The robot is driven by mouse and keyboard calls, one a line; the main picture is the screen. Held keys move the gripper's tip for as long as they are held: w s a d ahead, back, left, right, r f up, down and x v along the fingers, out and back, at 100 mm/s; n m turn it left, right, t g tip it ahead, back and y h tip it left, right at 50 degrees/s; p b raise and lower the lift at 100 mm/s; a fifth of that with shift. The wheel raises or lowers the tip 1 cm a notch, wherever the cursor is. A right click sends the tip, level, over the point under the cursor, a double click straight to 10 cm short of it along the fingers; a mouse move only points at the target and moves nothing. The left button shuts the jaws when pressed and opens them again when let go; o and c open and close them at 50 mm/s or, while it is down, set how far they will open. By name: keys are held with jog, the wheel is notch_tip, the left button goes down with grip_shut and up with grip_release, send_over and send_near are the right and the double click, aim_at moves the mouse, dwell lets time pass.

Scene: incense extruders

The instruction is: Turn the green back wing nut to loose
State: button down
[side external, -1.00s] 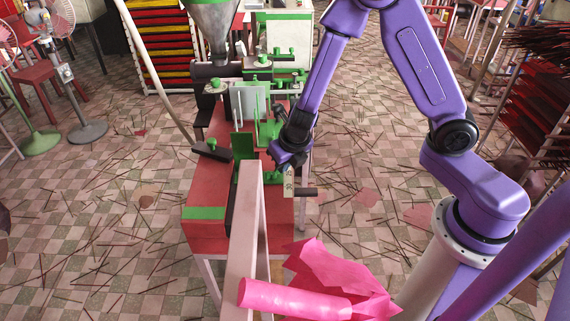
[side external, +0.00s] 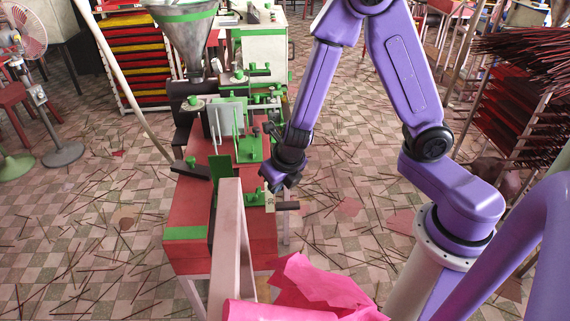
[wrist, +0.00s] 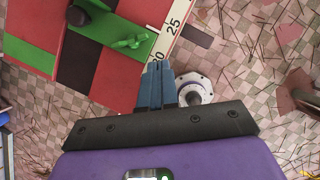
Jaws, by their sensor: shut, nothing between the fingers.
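A green wing nut (wrist: 130,41) sits on a green plate (wrist: 108,30) beside a white ruler strip in the wrist view. In the side view a small green nut (side external: 254,196) shows at the machine's near right edge, beside my gripper; I cannot tell whether this is the back one. Other green nuts (side external: 192,161) stand farther along the machine. My gripper (wrist: 155,66) is shut and empty, its fingertips close to the ruler strip and apart from the wing nut. In the side view my gripper (side external: 272,186) hangs over the machine's right edge.
The red machine table (side external: 190,218) carries a metal hopper (side external: 190,45). A pale beam (side external: 228,240) and pink sheet (side external: 315,285) stand in front. A dark handle (side external: 288,205) juts out right, below my gripper. The tiled floor holds scattered sticks.

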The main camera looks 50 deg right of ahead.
jog(key=v, duration=0.8)
jog(key=shift+d, duration=0.25)
jog(key=c, duration=1.6)
grip_release()
jog(key=shift+r, duration=0.15)
jog(key=shift+c, duration=0.2)
jog(key=o, duration=0.4)
jog(key=shift+d+m, duration=0.2)
jog(key=shift+m, duration=0.1)
jog(key=d+f+m+g+h, duration=0.2)
jog(key=d+m+g, duration=0.3)
jog(key=m, duration=0.4)
jog(key=n+t+y, duration=0.2)
jog(key=n+y, duration=1.5)
jog(key=n, duration=1.2)
send_near(259, 187)
jog(key=shift+h, duration=0.3)
jog(key=x, duration=1)
jog(key=shift+a+r, duration=0.2)
jog(key=shift+a, duration=0.05)
